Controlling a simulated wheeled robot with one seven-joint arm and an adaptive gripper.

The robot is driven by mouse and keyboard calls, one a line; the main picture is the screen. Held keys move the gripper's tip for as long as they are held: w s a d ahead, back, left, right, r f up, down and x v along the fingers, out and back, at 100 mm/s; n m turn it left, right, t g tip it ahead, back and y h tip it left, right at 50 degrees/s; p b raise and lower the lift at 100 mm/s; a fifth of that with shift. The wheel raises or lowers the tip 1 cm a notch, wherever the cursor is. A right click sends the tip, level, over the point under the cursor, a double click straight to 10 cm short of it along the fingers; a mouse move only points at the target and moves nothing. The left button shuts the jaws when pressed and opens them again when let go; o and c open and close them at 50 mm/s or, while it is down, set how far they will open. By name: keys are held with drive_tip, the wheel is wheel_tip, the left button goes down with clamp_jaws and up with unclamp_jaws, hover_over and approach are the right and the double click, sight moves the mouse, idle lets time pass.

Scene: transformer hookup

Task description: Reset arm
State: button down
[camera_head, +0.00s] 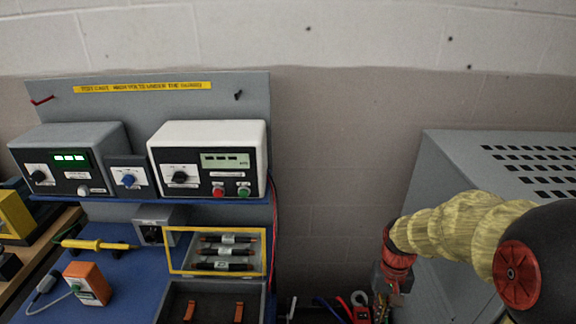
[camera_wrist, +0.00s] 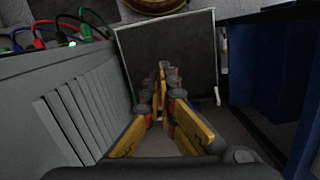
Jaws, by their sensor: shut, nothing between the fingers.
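My gripper (camera_wrist: 162,72) shows in the wrist view with its yellow fingers together at the tips and nothing between them. In the head view my arm comes in from the right in a yellow sleeve. Its red wrist and my gripper (camera_head: 386,292) point down in front of the grey cabinet, to the right of the blue bench. The fingertips are hard to make out there.
A vented grey cabinet (camera_head: 440,165) stands close to my arm; louvres (camera_wrist: 85,115) line its side in the wrist view. Coloured cables (camera_wrist: 65,30) lie at upper left there. The blue bench (camera_head: 120,275) carries meters, a yellow-framed case (camera_head: 168,250) and an orange box (camera_head: 87,284).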

drive_tip(key=s+a+r+n+t, duration=0.1)
drive_tip(key=s+a+r+t, duration=0.1)
drive_tip(key=s+r, duration=0.5)
drive_tip(key=s+a+r+t, duration=0.3)
drive_tip(key=s+r, duration=0.4)
drive_tip(key=r, duration=0.6)
drive_tip(key=shift+s+a+n+t, duration=0.2)
drive_tip(key=shift+n+t, duration=0.2)
drive_tip(key=shift+t, duration=0.5)
drive_tip(key=shift+r, duration=0.1)
